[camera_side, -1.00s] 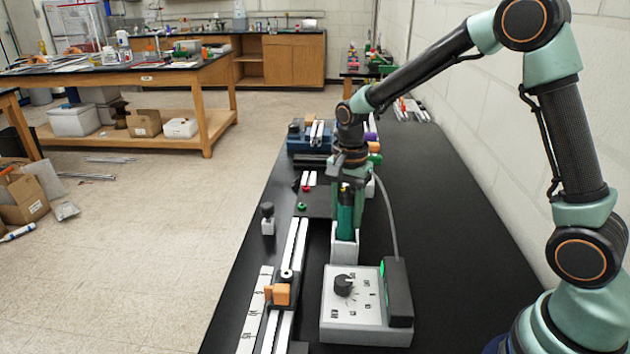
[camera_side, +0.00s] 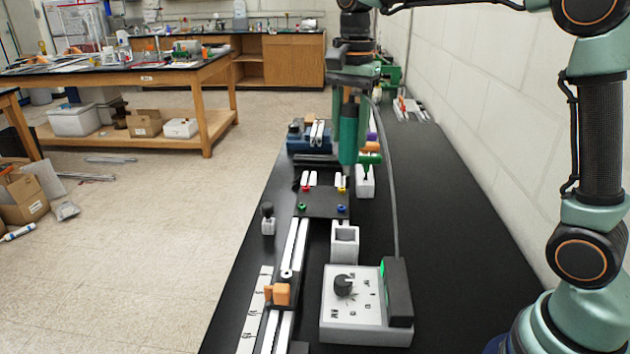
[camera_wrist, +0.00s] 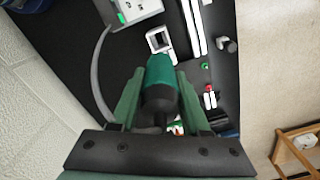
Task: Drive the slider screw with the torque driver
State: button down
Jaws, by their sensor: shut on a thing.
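The green torque driver (camera_side: 348,133) is held upright in my gripper (camera_side: 350,100), high above the bench. In the wrist view the green driver (camera_wrist: 160,72) sits between the two fingers of my gripper (camera_wrist: 158,100). A grey cable runs from it down to the controller box (camera_side: 345,318) with a black dial. The square white holder (camera_side: 344,243) is empty. An orange slider block (camera_side: 279,294) sits on the aluminium rail (camera_side: 297,245) at the front left. A small round pale-and-dark piece (camera_side: 287,273), possibly the screw, shows just behind it.
A dark plate (camera_side: 322,204) with red, yellow, green and blue pieces lies mid-bench. A dark knobbed post (camera_side: 268,218) stands left of the rail. The bench's right side (camera_side: 450,220) is clear.

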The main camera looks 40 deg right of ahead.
jog(key=a+f, duration=0.3)
jog(key=a, duration=0.5)
jog(key=a+f, duration=0.3)
jog(key=a, duration=0.5)
jog(key=shift+s+f, duration=0.25)
jog(key=shift+s, duration=0.1)
jog(key=shift+f, duration=2.85)
jog(key=shift+d+f, duration=0.1)
jog(key=shift+f, duration=0.95)
jog(key=shift+r, duration=0.25)
jog(key=shift+r, duration=1.55)
